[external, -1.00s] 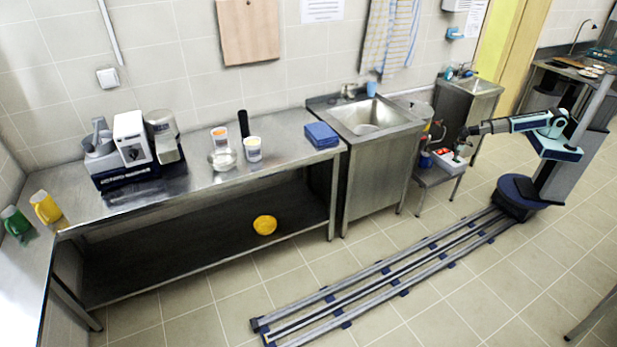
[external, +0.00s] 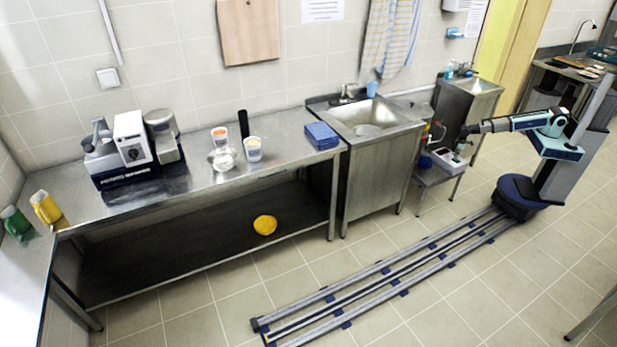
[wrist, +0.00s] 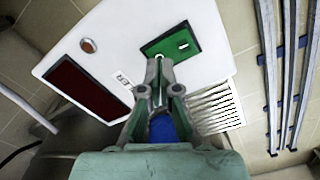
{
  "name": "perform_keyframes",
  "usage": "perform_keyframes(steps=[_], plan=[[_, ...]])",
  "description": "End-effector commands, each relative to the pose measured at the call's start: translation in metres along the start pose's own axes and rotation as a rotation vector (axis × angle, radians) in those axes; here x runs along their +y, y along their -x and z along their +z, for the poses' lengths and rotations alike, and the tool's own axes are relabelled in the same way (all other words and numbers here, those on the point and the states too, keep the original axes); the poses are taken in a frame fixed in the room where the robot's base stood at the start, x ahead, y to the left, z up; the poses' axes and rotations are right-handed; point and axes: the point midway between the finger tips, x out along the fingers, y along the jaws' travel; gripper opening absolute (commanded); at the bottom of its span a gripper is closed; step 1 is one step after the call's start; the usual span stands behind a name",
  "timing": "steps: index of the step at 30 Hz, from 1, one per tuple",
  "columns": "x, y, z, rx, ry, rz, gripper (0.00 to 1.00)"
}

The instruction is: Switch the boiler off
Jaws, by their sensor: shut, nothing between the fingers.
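A white control box (external: 447,160) sits on a low metal stand right of the sink. In the wrist view the box (wrist: 120,40) has a dark red panel (wrist: 92,82), a small orange-brown round lamp (wrist: 88,45) and a green plate (wrist: 170,45) with a small white mark. The panel looks dark, not lit. My gripper (wrist: 160,62) is shut and empty, with its tips over the lower edge of the green plate. Whether they touch it I cannot tell. In the external view my gripper (external: 464,133) is just above the box.
A sink unit (external: 380,165) stands left of the stand, and a smaller sink (external: 475,83) behind it. A slatted grille (wrist: 215,108) is beside the plate. My floor rails (external: 390,275) run to the front left, with clear tiles around them.

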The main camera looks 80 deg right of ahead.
Motion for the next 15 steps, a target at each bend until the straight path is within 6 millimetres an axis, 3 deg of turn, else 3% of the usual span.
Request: perform_keyframes(steps=[15], plan=[[0.0,0.04,0.0,0.001,0.0,0.0,0.0]])
